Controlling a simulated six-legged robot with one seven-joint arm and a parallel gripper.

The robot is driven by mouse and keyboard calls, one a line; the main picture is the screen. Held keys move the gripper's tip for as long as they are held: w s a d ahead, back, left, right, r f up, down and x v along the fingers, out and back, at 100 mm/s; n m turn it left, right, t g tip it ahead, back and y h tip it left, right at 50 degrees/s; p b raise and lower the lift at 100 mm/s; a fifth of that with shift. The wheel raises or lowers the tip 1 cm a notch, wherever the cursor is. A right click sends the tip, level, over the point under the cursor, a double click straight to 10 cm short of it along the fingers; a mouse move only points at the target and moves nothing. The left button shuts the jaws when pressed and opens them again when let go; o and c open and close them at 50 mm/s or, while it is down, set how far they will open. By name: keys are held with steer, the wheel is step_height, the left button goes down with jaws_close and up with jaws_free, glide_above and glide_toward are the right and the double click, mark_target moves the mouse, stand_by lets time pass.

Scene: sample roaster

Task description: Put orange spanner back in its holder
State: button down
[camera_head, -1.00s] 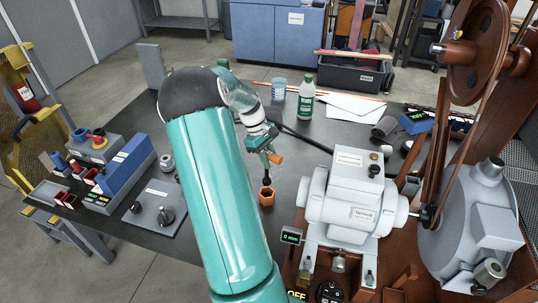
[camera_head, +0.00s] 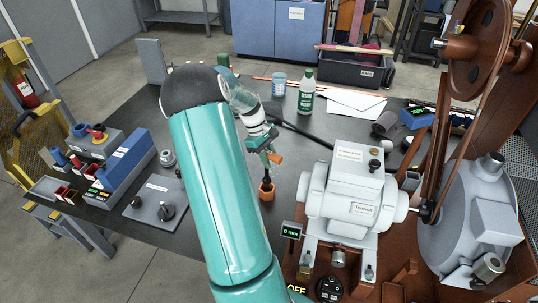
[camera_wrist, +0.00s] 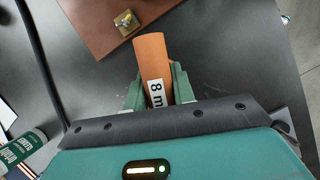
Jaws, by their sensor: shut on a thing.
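The orange spanner has an orange handle (camera_wrist: 152,60), marked "8 m", lying between the green jaws of my gripper (camera_wrist: 157,90) in the wrist view. My gripper is shut on this handle. In the head view the handle end (camera_head: 276,158) sticks out beside my gripper (camera_head: 265,150). A dark shaft (camera_head: 266,171) runs down from it, roughly upright. Below is a small orange cup-like holder (camera_head: 267,191) on the dark table. The shaft's lower end meets the holder's opening; how deep it sits I cannot tell. The wrist view does not show the holder.
A grey motor housing (camera_head: 350,190) stands close to the right of the holder. A green-and-white bottle (camera_head: 306,93) and a blue-white tin (camera_head: 279,86) stand behind. A grey plate with a knob (camera_head: 157,200) lies to the left. The dark table is bare around the holder.

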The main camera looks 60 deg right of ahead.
steer(key=shift+f, duration=3.75)
steer(key=c, duration=1.1)
jaws_free()
steer(key=shift+f, duration=0.1)
